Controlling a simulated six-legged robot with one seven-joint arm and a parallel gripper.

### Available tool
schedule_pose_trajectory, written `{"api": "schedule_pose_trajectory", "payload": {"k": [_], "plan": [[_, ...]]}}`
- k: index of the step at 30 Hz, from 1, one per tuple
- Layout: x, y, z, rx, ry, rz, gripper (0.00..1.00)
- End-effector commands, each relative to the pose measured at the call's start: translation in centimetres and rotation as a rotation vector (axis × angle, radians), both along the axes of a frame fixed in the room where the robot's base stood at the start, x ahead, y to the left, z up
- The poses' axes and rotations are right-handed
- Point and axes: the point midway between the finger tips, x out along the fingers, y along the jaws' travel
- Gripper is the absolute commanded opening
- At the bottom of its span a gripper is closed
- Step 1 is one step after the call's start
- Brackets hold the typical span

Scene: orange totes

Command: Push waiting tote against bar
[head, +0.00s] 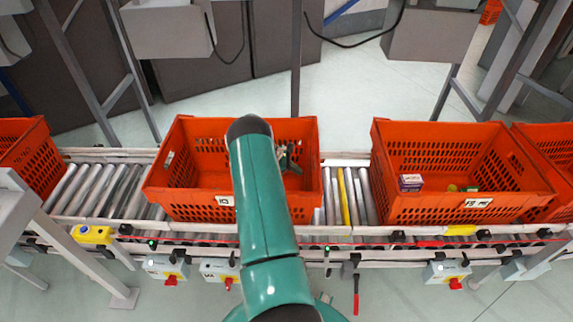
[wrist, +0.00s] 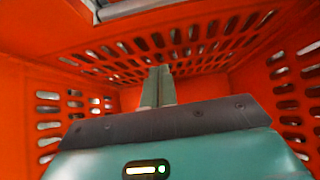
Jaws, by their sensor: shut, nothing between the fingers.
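An orange tote (head: 210,205) with a white label sits on the roller conveyor in the middle of the head view. My gripper (head: 291,162) is inside this tote, near its right side and partly hidden behind my arm. In the wrist view, my gripper (wrist: 158,88) is shut and empty, with slotted orange tote walls (wrist: 60,110) around it. I cannot tell whether the fingertips touch a wall. A yellow bar (head: 347,196) lies across the rollers to the right of this tote, with a small gap between them.
A second orange tote (head: 430,212), holding a small purple-and-white box (head: 411,183) and other small items, stands right of the yellow bar. Further totes show at the far left (head: 40,150) and far right (head: 550,140). Bare rollers (head: 95,190) lie left of the middle tote.

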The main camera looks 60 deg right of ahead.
Motion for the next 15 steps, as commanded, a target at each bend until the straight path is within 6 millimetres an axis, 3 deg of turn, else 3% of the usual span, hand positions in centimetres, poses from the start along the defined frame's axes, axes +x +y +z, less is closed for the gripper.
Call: {"api": "schedule_pose_trajectory", "payload": {"k": [6, 15], "plan": [[-2.2, -1.2, 0.3, -0.003, -0.002, -0.002, 0.00], [-2.5, -1.4, 0.3, -0.004, -0.002, 0.000, 0.00]]}}
